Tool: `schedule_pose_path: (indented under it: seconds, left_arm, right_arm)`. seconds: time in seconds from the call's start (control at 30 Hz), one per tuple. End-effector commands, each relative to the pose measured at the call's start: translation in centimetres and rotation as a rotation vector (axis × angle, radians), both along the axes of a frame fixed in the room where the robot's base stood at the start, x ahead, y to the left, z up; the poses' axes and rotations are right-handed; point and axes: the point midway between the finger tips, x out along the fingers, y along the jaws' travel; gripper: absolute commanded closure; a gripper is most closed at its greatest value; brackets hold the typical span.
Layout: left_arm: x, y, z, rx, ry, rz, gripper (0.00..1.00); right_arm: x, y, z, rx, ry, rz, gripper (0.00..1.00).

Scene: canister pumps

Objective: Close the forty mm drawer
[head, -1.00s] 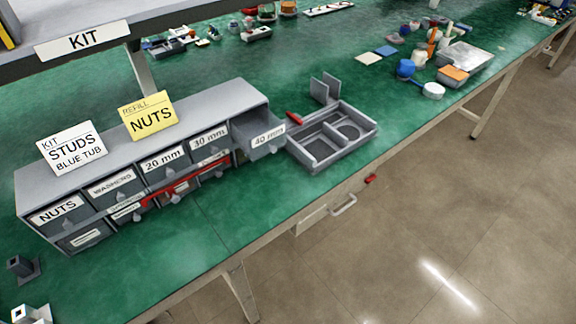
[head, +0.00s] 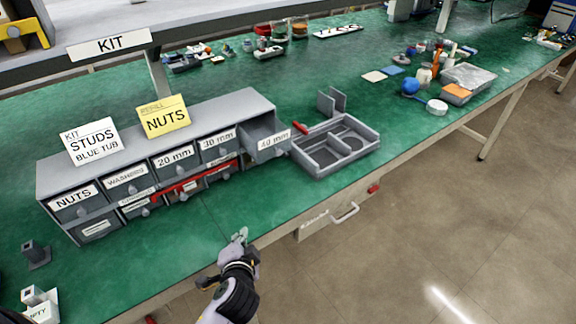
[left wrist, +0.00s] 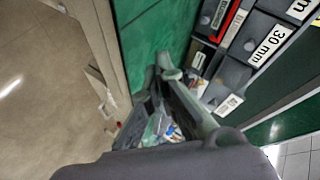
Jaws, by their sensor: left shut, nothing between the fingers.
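The forty mm drawer (head: 273,147) is pulled out at the right end of the top row of the grey drawer cabinet (head: 160,135). Its front label reads 40 mm. My left gripper (head: 239,237) is shut and empty over the bench's front edge, in front of and below the drawer, apart from it. In the left wrist view its fingers (left wrist: 172,75) point toward the bench and cabinet, with the 30 mm drawer (left wrist: 268,45) at the upper right. My right gripper is not in view.
A grey divided tray (head: 336,148) stands just right of the open drawer, with a red piece (head: 300,128) at its left corner. Two sign cards stand on the cabinet. The green bench (head: 215,215) before the cabinet is mostly clear.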

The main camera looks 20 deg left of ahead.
Motion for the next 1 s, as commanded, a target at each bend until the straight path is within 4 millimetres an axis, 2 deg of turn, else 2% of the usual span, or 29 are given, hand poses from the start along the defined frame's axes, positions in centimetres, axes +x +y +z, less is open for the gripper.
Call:
schedule_pose_path:
  seconds: [0.03,0.13,0.2,0.3,0.43,0.67,1.0]
  left_arm:
    - [1.6,-0.5,1.2,0.072,-0.049,-0.040,1.00]
    - [4.5,-2.1,4.2,0.247,-0.155,-0.136,1.00]
    - [6.4,-4.0,5.5,0.376,-0.214,-0.222,1.00]
    - [8.3,-6.6,6.7,0.530,-0.276,-0.331,1.00]
    - [9.4,-8.6,7.4,0.634,-0.314,-0.408,1.00]
    - [11.8,-8.7,7.8,0.654,-0.321,-0.420,1.00]
    - [19.0,-7.8,7.7,0.652,-0.320,-0.418,1.00]
  right_arm:
    - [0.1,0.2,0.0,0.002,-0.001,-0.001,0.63]
    - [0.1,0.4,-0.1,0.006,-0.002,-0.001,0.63]
    - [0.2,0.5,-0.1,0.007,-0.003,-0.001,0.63]
    - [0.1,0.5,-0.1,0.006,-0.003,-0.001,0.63]
    - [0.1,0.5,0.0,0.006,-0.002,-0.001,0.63]
    - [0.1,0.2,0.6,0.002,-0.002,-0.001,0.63]
    - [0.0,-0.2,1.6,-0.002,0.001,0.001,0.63]
